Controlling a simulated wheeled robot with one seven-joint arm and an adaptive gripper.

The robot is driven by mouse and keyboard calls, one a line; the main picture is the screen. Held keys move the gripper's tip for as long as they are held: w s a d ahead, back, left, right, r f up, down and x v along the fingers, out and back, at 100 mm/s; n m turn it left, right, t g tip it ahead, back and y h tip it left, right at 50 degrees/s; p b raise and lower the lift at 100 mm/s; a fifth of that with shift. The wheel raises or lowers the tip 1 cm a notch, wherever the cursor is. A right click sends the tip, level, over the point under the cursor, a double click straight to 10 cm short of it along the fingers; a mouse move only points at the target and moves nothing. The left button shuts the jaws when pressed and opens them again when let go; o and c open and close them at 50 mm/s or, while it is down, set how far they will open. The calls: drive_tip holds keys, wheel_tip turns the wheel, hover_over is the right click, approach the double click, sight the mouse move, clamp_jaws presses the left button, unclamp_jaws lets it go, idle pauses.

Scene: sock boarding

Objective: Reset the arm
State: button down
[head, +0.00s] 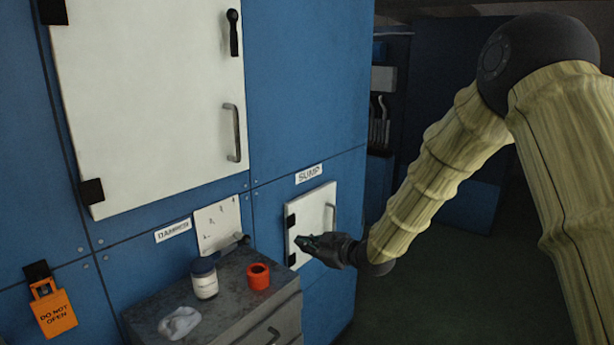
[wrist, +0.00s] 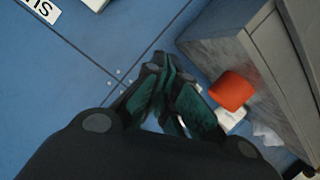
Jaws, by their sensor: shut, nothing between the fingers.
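My gripper (head: 312,243) shows in the head view in front of the small white SUMP door (head: 313,208). It points left, above and to the right of the grey cabinet. In the wrist view my gripper (wrist: 160,65) has its dark green fingers drawn together at the tips with nothing between them. My arm, in a pale yellow sleeve, comes down from the upper right of the head view. Part of the SUMP door is hidden behind the gripper.
A grey cabinet (head: 240,290) bears a white-labelled jar (head: 204,280), a red-orange ring-shaped thing (head: 258,276) and a crumpled white cloth (head: 180,322). A large white door (head: 150,100) and an orange DO NOT OPEN tag (head: 54,312) are on the blue wall. The floor (head: 430,290) at right looks clear.

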drive_tip(key=s+d+f+m+g+h, duration=0.1)
drive_tip(key=s+d+f+m+h, duration=0.2)
drive_tip(key=s+f, duration=0.55)
drive_tip(key=s+d+f+m+g+h, duration=0.1)
drive_tip(key=s+d+f+m, duration=0.3)
drive_tip(key=f, duration=0.8)
drive_tip(key=s+d+f+m+g+h, duration=0.15)
drive_tip(key=s+d+f, duration=0.25)
drive_tip(key=s+f, duration=0.5)
drive_tip(key=s+d+f+m+g+h, duration=0.1)
drive_tip(key=s+d+f, duration=0.3)
drive_tip(key=s, duration=0.7)
drive_tip(key=s+d+f+m+g+h, duration=0.2)
drive_tip(key=s+d+f+m+g, duration=0.1)
drive_tip(key=s, duration=0.7)
drive_tip(key=s+d+f+m+g+h, duration=0.2)
drive_tip(key=s+f, duration=0.4)
drive_tip(key=s, duration=0.5)
drive_tip(key=d+m, duration=0.1)
drive_tip(key=d, duration=0.1)
drive_tip(key=shift+s+d+f, duration=0.25)
drive_tip(key=shift+s+d, duration=0.05)
drive_tip(key=shift+d, duration=0.1)
